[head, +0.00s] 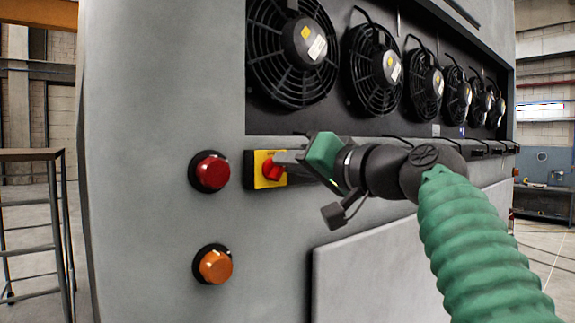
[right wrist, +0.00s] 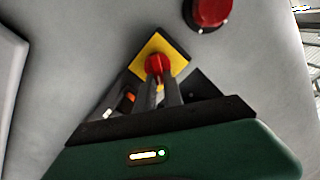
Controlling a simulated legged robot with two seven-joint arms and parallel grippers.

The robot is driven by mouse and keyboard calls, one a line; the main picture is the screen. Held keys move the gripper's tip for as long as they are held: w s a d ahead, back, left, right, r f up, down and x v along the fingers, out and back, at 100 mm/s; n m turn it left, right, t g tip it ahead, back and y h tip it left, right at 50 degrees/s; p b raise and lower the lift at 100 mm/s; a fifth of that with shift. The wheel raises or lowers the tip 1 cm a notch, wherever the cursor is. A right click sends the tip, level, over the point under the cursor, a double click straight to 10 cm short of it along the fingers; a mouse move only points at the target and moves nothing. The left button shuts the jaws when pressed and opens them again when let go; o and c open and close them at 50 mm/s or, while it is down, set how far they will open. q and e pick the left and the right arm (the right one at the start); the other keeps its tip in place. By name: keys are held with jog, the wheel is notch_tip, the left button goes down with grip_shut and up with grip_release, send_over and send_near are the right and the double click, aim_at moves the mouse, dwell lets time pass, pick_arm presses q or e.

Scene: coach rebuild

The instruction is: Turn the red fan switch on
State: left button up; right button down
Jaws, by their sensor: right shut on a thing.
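The red fan switch (head: 272,171) is a red rotary knob on a yellow plate (head: 262,183) on the grey cabinet front. It also shows in the right wrist view (right wrist: 154,63), at the tips of my gripper's fingers. My right gripper (head: 284,168), with a green body, reaches in from the right and is shut on the knob. The fingers hide part of the knob and plate, and I cannot tell the knob's exact angle. My left gripper is in neither view.
A red round button (head: 210,172) sits just left of the switch, and an orange one (head: 214,265) below it. Several black fans (head: 292,52) line the recess above. A raised panel (head: 385,260) is at lower right. A metal stand (head: 30,155) is at far left.

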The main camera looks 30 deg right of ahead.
jog(key=shift+d+f+m+p, duration=0.15)
jog(key=shift+f+m, duration=0.1)
jog(key=shift+m, duration=1.55)
jog(key=shift+d+f+m+p, duration=0.15)
jog(key=shift+f+m, duration=0.1)
jog(key=shift+m, duration=1.55)
jog(key=shift+d+f+m+p, duration=0.15)
jog(key=shift+f+m, duration=0.1)
jog(key=shift+m, duration=1.55)
jog(key=shift+w+f, duration=0.1)
jog(key=c, duration=1.6)
grip_release()
jog(key=shift+o, duration=0.7)
jog(key=shift+d, duration=0.1)
